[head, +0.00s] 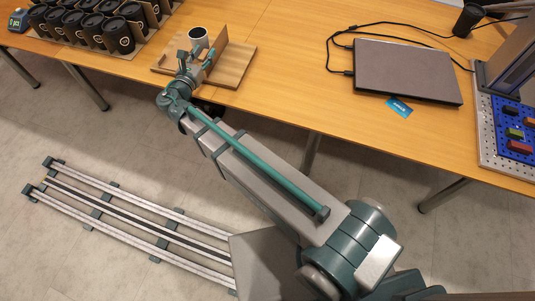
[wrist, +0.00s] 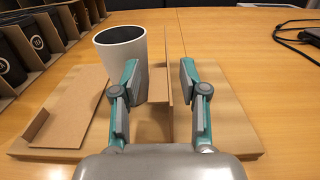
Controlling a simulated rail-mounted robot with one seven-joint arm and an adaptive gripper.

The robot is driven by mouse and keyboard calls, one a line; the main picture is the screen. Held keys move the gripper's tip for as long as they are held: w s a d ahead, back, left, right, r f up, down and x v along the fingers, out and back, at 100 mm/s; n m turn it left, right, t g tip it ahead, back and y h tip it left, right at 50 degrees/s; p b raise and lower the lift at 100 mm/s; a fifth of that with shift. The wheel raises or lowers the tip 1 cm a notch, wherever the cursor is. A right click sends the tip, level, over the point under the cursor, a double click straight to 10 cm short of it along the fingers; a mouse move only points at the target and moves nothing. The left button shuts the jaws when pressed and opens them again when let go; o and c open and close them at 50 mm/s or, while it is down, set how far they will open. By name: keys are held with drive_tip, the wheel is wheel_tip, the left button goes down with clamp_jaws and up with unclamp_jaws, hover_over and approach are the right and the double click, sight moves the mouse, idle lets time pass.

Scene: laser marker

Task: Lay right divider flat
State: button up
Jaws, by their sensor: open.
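The right divider (wrist: 168,95), a thin brown cardboard panel, stands upright and edge-on in the wrist view. It also shows upright in the head view (head: 217,53), partly behind my gripper. My gripper (wrist: 160,84) is open, with one finger on each side of the divider; the right finger is nearer to it. In the head view my gripper (head: 196,58) is over the wooden board (head: 236,66). A pale cup (wrist: 122,52) with a dark inside stands upright left of the divider, partly hidden by the left finger. Another cardboard panel (wrist: 72,108) lies flat at the left.
Cartons of black cups (head: 88,25) stand at the left. A closed laptop (head: 408,70), its cables and a blue card (head: 398,107) lie to the right. The orange table (head: 290,60) is clear between board and laptop.

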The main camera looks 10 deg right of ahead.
drive_tip(key=b+v, duration=0.2)
drive_tip(key=v, duration=0.9)
wheel_tip(320, 180, down, 10)
drive_tip(key=s+a+n+g, duration=0.1)
drive_tip(key=a+g, duration=0.1)
drive_tip(key=s+d+f+m+g+p, duration=0.45)
drive_tip(key=d+f+m+g, duration=0.2)
drive_tip(key=d+f, duration=0.6)
drive_tip(key=s+d+f+m+g+p, duration=0.2)
drive_tip(key=s+d+f+m+g, duration=0.1)
drive_tip(key=s+d, duration=0.3)
drive_tip(key=s+d+f+m+g+y+p, duration=0.1)
drive_tip(key=s+d+f+m+g, duration=0.2)
drive_tip(key=s+d+m, duration=0.3)
drive_tip(key=shift+d+f+p, duration=0.35)
drive_tip(key=shift+d, duration=0.3)
drive_tip(key=shift+s+g, duration=0.15)
drive_tip(key=shift+g, duration=0.1)
